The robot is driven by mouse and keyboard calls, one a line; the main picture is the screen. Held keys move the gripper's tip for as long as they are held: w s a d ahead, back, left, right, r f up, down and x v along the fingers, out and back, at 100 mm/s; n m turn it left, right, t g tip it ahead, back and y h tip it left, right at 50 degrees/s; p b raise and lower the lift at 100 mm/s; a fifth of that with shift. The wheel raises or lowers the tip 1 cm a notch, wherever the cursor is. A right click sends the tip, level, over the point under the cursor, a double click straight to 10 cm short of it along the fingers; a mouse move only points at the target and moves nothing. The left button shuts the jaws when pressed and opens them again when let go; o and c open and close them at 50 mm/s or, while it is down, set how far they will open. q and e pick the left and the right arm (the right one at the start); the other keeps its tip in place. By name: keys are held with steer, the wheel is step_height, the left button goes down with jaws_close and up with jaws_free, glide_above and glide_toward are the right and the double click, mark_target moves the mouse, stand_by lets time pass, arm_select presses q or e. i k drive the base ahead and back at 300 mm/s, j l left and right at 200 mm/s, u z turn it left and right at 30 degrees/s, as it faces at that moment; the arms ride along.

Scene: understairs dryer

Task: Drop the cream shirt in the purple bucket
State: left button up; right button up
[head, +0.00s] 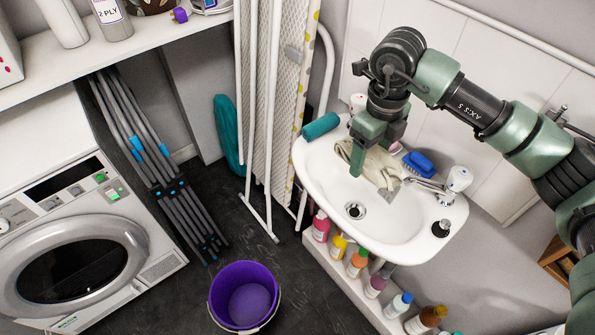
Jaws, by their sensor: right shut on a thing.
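The cream shirt (381,167) is a crumpled cloth at the back of the white sink (325,190). My right gripper (360,160) points down over the sink and is shut on the shirt's left part. The shirt still lies in or just over the basin; whether any of it is lifted I cannot tell. The purple bucket (246,297) stands on the dark floor at the bottom middle, left of and below the sink. Its inside looks empty. My left gripper does not show.
A teal roll (321,126), a blue brush (418,164) and the tap (432,187) sit on the sink's rim. Several bottles (357,262) line a ledge below. A folded drying rack (165,170) and a dryer (75,250) stand left. Floor around the bucket is clear.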

mark_target(254, 304)
steer(key=k+j+u, duration=0.1)
steer(key=k, duration=0.3)
steer(key=k+j, duration=0.3)
steer(key=k+j+u, duration=0.15)
steer(key=k, duration=0.35)
steer(key=j, duration=0.1)
